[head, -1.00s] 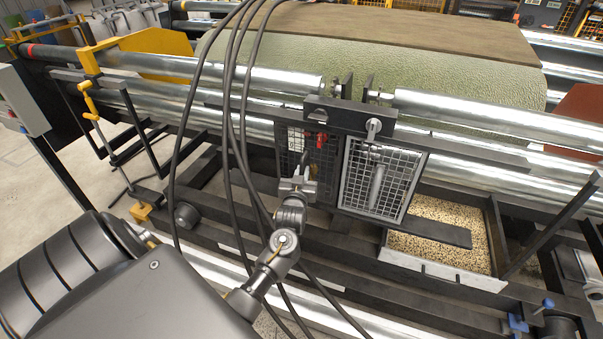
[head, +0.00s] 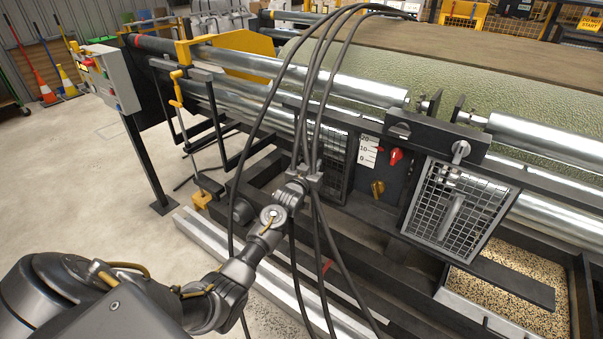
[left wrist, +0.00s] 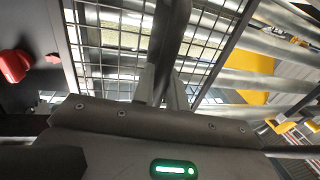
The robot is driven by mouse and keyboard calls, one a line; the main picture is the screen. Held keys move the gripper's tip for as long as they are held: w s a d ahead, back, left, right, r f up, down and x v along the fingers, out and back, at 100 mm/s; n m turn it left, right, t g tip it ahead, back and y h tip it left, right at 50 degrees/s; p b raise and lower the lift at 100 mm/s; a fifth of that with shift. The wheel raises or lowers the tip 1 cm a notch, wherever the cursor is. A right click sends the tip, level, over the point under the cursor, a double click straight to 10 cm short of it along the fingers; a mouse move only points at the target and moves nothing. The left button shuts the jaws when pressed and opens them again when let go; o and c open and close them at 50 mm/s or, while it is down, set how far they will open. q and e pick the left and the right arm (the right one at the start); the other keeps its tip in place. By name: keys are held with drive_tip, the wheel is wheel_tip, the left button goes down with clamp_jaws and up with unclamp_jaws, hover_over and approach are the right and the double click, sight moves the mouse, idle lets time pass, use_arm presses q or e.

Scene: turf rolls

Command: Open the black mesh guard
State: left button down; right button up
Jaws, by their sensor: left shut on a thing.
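The black mesh guard (head: 336,168) is left of the dark panel (head: 393,167), partly hidden behind cables and my gripper. The panel's scale (head: 368,150), red knob (head: 395,156) and brass knob (head: 378,188) are uncovered. My left gripper (head: 306,178) is at the guard's front. In the left wrist view the guard's mesh (left wrist: 115,35) fills the upper middle, and the fingers (left wrist: 163,88) are shut on its dark upright handle (left wrist: 173,40). The red knob (left wrist: 14,66) shows at the left there. My right gripper is not in view.
A second, silver-framed mesh guard (head: 459,204) is right of the panel. Below it is a tray (head: 480,312) of speckled granules. Steel rollers (head: 330,80) cross behind. A grey control box (head: 107,77) stands at the left, with clear floor (head: 90,200) around it.

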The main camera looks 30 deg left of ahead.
use_arm(q)
drive_tip(key=shift+a, duration=0.45)
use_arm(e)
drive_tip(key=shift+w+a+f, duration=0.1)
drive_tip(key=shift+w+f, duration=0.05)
use_arm(q)
drive_tip(key=c, duration=1.5)
unclamp_jaws()
drive_tip(key=shift+o, duration=0.2)
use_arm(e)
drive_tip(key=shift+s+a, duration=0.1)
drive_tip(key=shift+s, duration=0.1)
use_arm(q)
drive_tip(key=s+d, duration=0.1)
drive_tip(key=s, duration=0.9)
drive_tip(key=shift+s+d, duration=0.25)
drive_tip(key=shift+s, duration=0.05)
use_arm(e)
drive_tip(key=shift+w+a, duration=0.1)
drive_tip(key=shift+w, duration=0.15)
